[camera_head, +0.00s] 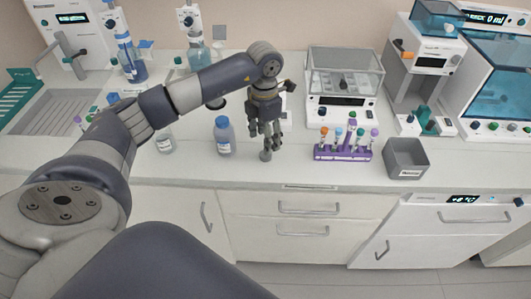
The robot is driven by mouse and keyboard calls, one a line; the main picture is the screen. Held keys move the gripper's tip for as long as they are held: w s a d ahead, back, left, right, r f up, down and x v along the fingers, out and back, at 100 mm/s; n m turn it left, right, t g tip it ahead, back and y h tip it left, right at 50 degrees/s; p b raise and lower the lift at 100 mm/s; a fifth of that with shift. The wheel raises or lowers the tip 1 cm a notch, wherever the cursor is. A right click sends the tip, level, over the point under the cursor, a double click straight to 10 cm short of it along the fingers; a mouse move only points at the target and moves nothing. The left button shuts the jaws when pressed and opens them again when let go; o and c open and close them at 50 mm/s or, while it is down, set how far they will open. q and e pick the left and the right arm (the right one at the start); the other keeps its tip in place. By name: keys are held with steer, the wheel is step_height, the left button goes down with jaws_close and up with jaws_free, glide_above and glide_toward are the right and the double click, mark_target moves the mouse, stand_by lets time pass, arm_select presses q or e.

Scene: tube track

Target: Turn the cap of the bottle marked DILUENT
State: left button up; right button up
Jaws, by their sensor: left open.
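A clear bottle (165,142) with a white label stands farther left, close to my arm. The label writing is too small to read, so I cannot tell which bottle is marked DILUENT. My left gripper (269,143) points down, open, to the right of the blue bottle and apart from it. A small grey object (265,156) shows just below its fingers; I cannot tell whether they touch. My right gripper is not in view.
A purple rack (343,153) of capped tubes stands to the right, with a grey bin (405,158) beyond it. A balance with a clear cover (344,75) stands behind the rack. The counter's front strip is mostly clear.

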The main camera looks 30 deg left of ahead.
arm_select(q)
steer(key=shift+f, duration=0.35)
steer(key=f+p, duration=0.1)
steer(key=f, duration=0.1)
steer(key=f+p, duration=0.1)
steer(key=f, duration=0.1)
steer(key=shift+s+d+f+p, duration=0.1)
steer(key=shift+d+f+p, duration=0.1)
steer(key=shift+p, duration=0.15)
steer(key=shift+f, duration=0.4)
steer(key=c, duration=0.8)
